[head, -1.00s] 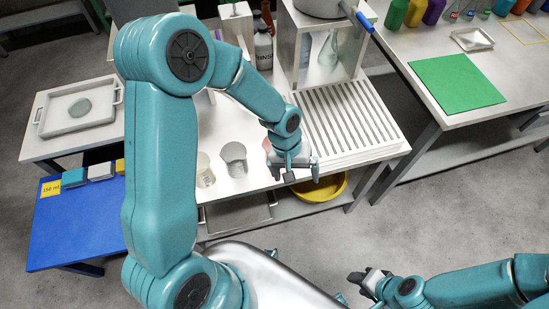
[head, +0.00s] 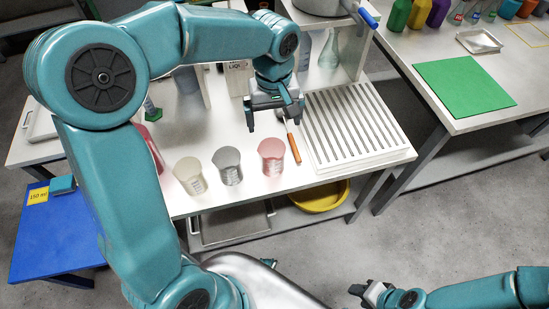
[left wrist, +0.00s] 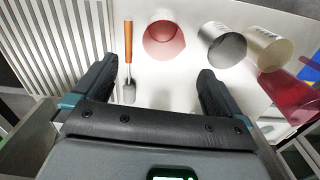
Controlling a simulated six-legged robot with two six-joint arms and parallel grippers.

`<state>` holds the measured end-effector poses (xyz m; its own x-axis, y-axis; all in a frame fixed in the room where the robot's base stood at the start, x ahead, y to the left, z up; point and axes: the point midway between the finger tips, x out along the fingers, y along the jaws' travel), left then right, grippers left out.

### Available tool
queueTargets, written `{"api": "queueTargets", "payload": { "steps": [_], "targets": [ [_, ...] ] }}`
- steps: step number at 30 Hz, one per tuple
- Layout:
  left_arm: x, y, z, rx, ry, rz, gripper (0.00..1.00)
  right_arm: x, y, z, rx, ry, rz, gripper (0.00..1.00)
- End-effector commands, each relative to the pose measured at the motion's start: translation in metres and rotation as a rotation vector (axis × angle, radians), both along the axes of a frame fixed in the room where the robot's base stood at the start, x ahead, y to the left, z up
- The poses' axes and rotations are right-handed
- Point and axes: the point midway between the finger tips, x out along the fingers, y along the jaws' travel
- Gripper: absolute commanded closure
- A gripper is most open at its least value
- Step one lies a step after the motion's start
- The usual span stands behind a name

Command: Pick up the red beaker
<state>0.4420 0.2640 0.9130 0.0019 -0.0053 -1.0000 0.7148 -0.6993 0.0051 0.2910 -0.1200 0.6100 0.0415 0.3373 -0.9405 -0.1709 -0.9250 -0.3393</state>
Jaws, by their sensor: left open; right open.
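The red beaker (head: 271,157) stands upright near the front edge of the white table, the rightmost of a row of three. In the left wrist view the red beaker (left wrist: 163,40) is seen from above, just beyond the space between my fingers. My left gripper (head: 275,122) is open and empty behind the beaker, apart from it; its spread fingers also show in the left wrist view (left wrist: 157,75). My right gripper (head: 366,292) is open and empty at the bottom, away from the table.
A grey beaker (head: 228,167) and a cream beaker (head: 189,175) stand left of the red one. An orange-handled tool (head: 294,148) lies to its right, beside the slatted rack (head: 355,125). A larger red vessel (left wrist: 290,97) is partly hidden by my arm in the head view.

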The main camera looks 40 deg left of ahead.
Motion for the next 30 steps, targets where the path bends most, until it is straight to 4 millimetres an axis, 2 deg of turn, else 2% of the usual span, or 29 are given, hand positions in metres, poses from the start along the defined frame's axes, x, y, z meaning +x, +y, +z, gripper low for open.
{"api": "queueTargets", "payload": {
  "steps": [4, 13, 22, 30],
  "targets": [
    [-0.004, 0.002, -0.018, 0.008, 0.008, 0.011, 0.0, 0.0, 0.0, -0.005, 0.0, 0.0, 0.0, 0.57],
    [-0.008, 0.002, -0.087, 0.005, 0.008, 0.009, 0.0, 0.0, 0.0, -0.013, 0.0, 0.0, 0.0, 0.57],
    [-0.007, 0.002, -0.116, 0.005, 0.005, 0.009, 0.0, 0.0, 0.0, -0.015, 0.0, 0.0, 0.0, 0.57],
    [-0.007, 0.003, -0.156, 0.004, 0.006, 0.009, 0.0, 0.0, 0.0, -0.018, 0.0, 0.0, 0.0, 0.57]
  ]
}}
